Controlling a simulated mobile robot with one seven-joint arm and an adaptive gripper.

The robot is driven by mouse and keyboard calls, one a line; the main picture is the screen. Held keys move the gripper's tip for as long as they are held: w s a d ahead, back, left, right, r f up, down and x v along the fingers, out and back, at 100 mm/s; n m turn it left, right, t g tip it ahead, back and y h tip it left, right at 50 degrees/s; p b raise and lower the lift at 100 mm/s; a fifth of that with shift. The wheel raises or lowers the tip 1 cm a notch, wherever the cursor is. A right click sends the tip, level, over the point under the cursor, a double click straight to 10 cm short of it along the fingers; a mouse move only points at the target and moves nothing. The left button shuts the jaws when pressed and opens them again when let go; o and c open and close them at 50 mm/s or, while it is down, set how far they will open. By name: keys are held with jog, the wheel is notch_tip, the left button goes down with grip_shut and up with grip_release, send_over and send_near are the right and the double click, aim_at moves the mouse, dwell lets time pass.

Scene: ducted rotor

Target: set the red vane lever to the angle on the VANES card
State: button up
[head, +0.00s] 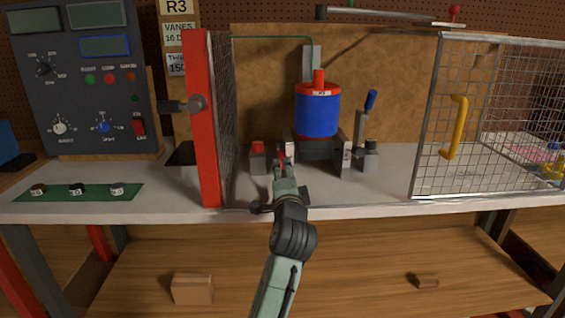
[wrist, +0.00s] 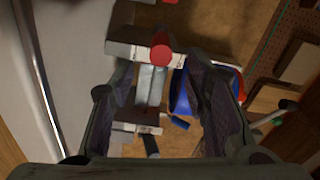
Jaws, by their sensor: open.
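The blue ducted rotor (head: 317,112) with its red rim stands on the bench; it also shows in the wrist view (wrist: 180,95). A red upright grip (wrist: 160,47), apparently the vane lever's, shows in the wrist view just beyond my finger gap, near a grey block with a white label. In the head view a little red (head: 281,156) shows at my fingertips, mostly hidden. My gripper (head: 283,168) is open in front of the rotor, apparently empty; its spread fingers fill the wrist view's sides (wrist: 163,88). The VANES card (head: 179,33) is partly covered; I read "16 D".
A red-edged mesh door (head: 204,120) stands open on the left, and a mesh panel with a yellow handle (head: 457,127) on the right. A blue-handled lever (head: 370,100) stands right of the rotor. A red button block (head: 257,158) sits left of it.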

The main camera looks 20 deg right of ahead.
aim_at(283, 167)
jog(key=p+x, duration=0.1)
jog(key=x, duration=0.6)
jog(key=shift+c, duration=0.5)
grip_shut()
